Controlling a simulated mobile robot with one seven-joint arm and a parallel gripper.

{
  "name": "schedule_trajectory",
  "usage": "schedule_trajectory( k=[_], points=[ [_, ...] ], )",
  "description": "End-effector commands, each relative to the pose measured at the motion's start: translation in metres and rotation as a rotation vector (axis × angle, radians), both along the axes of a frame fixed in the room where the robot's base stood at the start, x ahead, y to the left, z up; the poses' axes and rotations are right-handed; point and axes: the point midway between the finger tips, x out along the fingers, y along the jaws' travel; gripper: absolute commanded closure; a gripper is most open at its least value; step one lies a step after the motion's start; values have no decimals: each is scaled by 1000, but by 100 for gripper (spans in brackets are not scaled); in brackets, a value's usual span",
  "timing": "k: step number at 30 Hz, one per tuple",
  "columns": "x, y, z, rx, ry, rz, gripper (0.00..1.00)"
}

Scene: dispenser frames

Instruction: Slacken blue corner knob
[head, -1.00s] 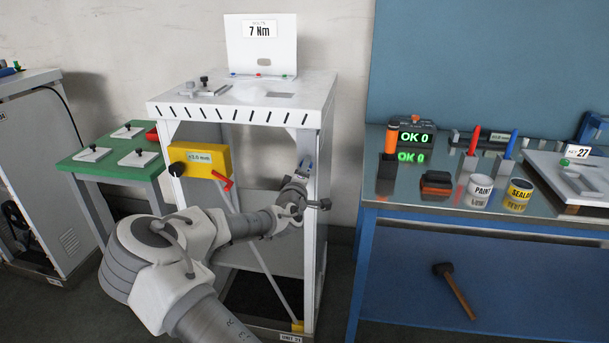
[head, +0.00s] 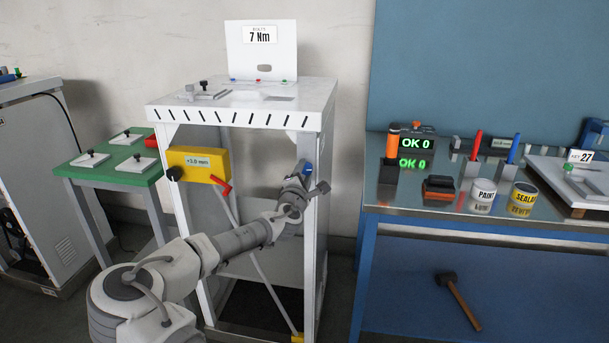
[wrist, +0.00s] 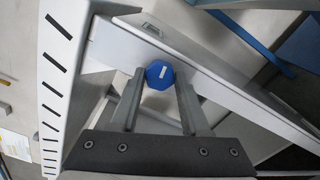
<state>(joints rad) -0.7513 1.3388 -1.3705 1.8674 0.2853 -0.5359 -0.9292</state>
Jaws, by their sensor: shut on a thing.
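The blue corner knob (wrist: 159,75) is a faceted blue cap with a white mark on its face, at the corner post of the white dispenser frame (head: 314,240). My gripper (wrist: 158,84) is shut on it, one finger on each side, in the wrist view. In the head view, a small part of the blue knob (head: 308,169) shows beside my gripper (head: 304,171) at the right front post, below the slotted top. The knob's shaft and rear are hidden.
A yellow gauge box (head: 199,164) with a red lever (head: 222,185) sits on the frame's left side. A green table (head: 108,163) stands left. A blue workbench (head: 450,215) with cans and tools stands close on the right.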

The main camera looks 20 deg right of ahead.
Motion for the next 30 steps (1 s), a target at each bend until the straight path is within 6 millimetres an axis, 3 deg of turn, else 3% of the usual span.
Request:
schedule_trajectory(
  k=[16, 17, 21, 30],
  points=[
    [0, 0, 0, -21, 15, -1, 100],
    [0, 0, 0, -21, 15, -1, 51],
    [0, 0, 0, -20, 15, 0, 25],
    [0, 0, 0, -21, 14, 0, 24]
  ],
)
